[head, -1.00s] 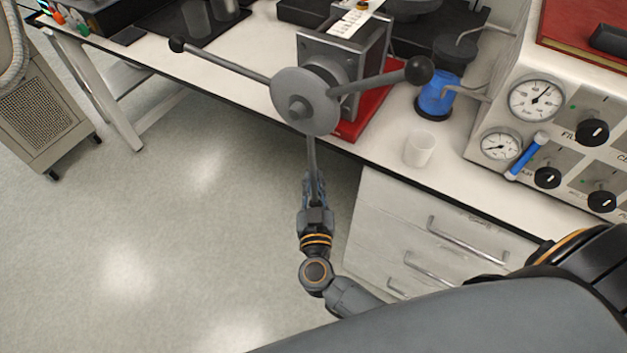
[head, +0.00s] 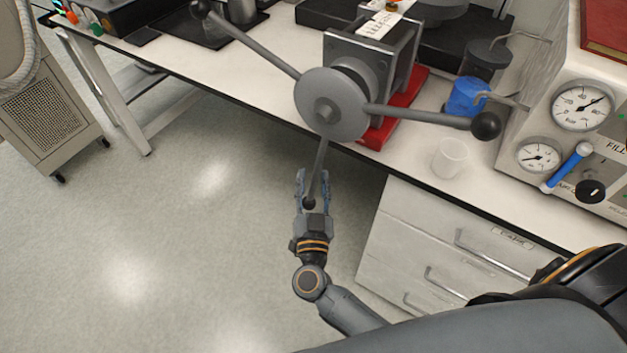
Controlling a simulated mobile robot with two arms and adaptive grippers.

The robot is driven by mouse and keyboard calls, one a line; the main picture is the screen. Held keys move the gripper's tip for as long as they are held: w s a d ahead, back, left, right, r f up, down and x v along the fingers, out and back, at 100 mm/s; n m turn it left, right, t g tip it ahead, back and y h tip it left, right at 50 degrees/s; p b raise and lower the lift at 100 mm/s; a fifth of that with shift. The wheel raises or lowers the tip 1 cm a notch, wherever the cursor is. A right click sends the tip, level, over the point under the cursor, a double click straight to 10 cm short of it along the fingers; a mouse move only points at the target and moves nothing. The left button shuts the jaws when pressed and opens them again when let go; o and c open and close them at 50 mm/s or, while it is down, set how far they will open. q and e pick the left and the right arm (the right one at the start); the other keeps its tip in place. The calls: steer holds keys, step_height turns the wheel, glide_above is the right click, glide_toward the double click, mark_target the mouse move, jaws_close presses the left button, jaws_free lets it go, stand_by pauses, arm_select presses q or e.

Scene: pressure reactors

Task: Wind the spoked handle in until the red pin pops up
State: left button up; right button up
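The spoked handle has a grey round hub (head: 331,104) and three spokes with dark ball knobs, on the front of a grey metal block (head: 372,50) with a red base. One spoke points up-left, one points right, and one points down and slightly left. My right gripper (head: 312,180) is at the lower spoke, below the bench edge. Its fingers stand apart on either side of that spoke's knob (head: 308,202), with gaps visible. A small orange-red part (head: 394,5) shows on top of the block at the picture's upper edge; I cannot tell if it is the pin. My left gripper is out of view.
A white cup (head: 450,158) and a blue container (head: 466,97) stand right of the handle, near the right spoke's knob. A gauge panel (head: 538,157) is further right. Drawers (head: 410,225) lie under the bench.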

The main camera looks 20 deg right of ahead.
steer(key=shift+d, duration=0.1)
steer(key=shift+s+f, duration=0.1)
steer(key=shift+s, duration=0.2)
steer(key=v, duration=1.1)
steer(key=shift+s+a, duration=0.2)
steer(key=shift+f, duration=0.1)
